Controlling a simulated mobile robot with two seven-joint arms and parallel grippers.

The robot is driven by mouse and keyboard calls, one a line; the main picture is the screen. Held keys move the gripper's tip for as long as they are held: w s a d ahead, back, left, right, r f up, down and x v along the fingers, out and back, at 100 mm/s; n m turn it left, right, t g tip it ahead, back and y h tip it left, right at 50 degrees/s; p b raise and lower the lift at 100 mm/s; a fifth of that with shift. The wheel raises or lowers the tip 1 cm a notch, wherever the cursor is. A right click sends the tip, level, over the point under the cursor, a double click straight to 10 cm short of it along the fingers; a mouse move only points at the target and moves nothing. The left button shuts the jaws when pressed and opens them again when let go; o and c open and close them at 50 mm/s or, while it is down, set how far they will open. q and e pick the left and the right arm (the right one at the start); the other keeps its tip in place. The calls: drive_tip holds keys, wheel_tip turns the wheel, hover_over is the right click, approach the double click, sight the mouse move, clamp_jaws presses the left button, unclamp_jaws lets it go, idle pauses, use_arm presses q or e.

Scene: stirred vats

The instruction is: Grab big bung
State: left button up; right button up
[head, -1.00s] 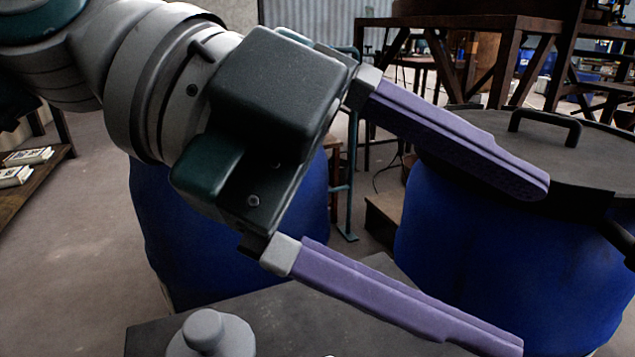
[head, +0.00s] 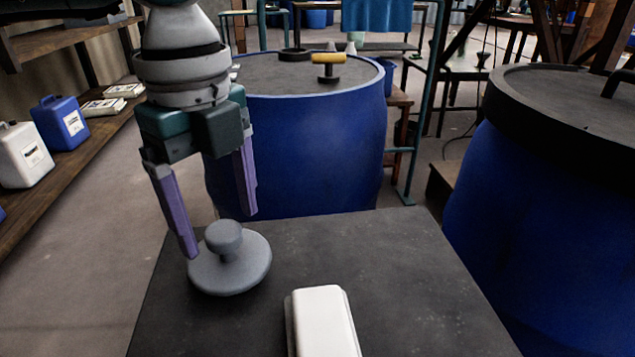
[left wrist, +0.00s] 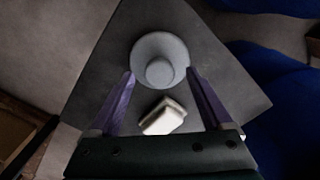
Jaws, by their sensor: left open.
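The big bung (head: 229,262) is a grey disc with a round knob on top. It stands knob up on the dark table (head: 405,262), near its left edge. My left gripper (head: 223,236) points down at it from above, with its purple fingers wide apart and nothing between them. In the left wrist view the bung (left wrist: 160,60) lies ahead, between and just beyond the fingertips (left wrist: 160,74). The left finger partly overlaps the disc's edge in the head view; I cannot tell whether it touches. My right gripper is not in view.
A white box-shaped object (head: 324,322) lies on the table near the bung. Another blue vat (head: 540,220) is at right. A shelf with jugs (head: 62,122) is at left.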

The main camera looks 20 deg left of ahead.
sight(228, 253)
use_arm(q)
wheel_tip(228, 253, down, 3)
drive_tip(key=shift+r, duration=0.1)
clamp_jaws()
idle(0.7)
